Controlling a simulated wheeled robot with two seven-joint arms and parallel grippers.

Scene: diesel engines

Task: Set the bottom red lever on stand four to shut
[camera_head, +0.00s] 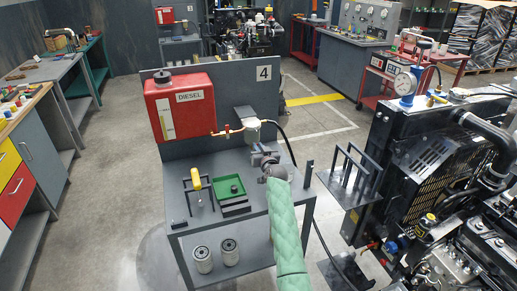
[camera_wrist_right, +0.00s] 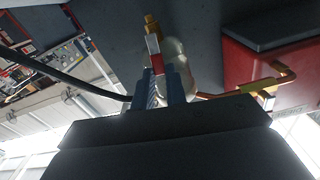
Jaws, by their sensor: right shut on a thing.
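Stand four (camera_head: 222,88) is a grey bench with a back panel marked 4. A red diesel tank (camera_head: 170,112) hangs on the panel, and a copper pipe runs from it to a pale filter bowl (camera_head: 252,131). My right gripper (camera_head: 264,158) is just below this bowl. In the right wrist view, the bottom red lever (camera_wrist_right: 155,62), with a silver part and a brass fitting above it, reaches between the fingertips of my right gripper (camera_wrist_right: 165,78). The gripper is shut on it, and the fingers hide its end. The head view hides this lever. My left gripper is out of view.
A small red handle (camera_head: 227,129) sits on the copper pipe. A green tray (camera_head: 231,187) and a yellow-handled tool (camera_head: 197,180) are on the bench top. Two white filters (camera_head: 203,259) stand on the lower shelf. A black hose hangs right of the bowl. An engine (camera_head: 430,160) stands at right.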

